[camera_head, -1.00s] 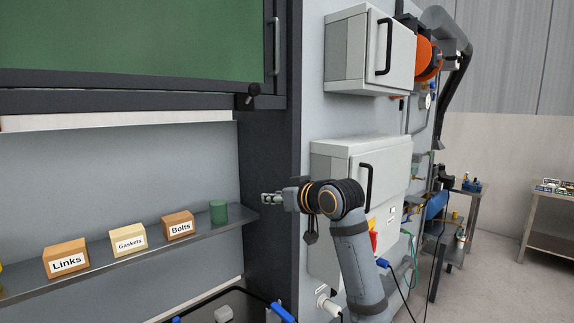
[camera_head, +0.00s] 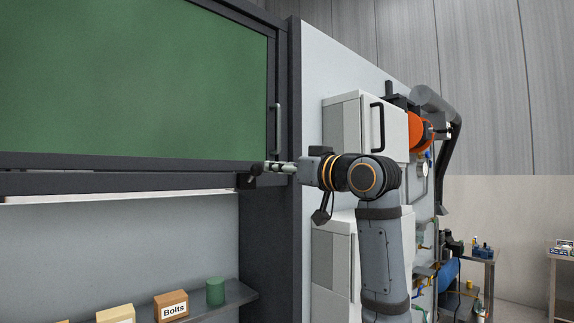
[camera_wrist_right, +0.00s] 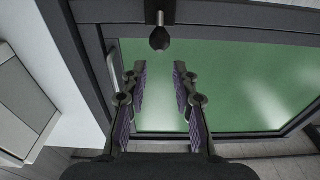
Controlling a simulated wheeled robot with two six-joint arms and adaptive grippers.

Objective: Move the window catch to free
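The window catch (camera_head: 250,180) is a small black knob on the dark frame, below the lower right corner of the green window (camera_head: 140,80). In the right wrist view the catch (camera_wrist_right: 160,39) stands just beyond my fingertips, roughly centred across the gap. My right gripper (camera_head: 270,167) reaches in from the right at about the catch's height and partly overlaps it in the head view. In the right wrist view my right gripper (camera_wrist_right: 158,72) is open, with nothing between its fingers. I cannot tell whether a fingertip touches the catch. My left gripper is not in view.
A vertical grey handle (camera_head: 277,122) is on the window's right edge, close above my right gripper. A light cabinet (camera_head: 345,115) stands to the right. Below, a shelf (camera_head: 238,297) holds a Bolts box (camera_head: 171,306) and a green cylinder (camera_head: 215,291).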

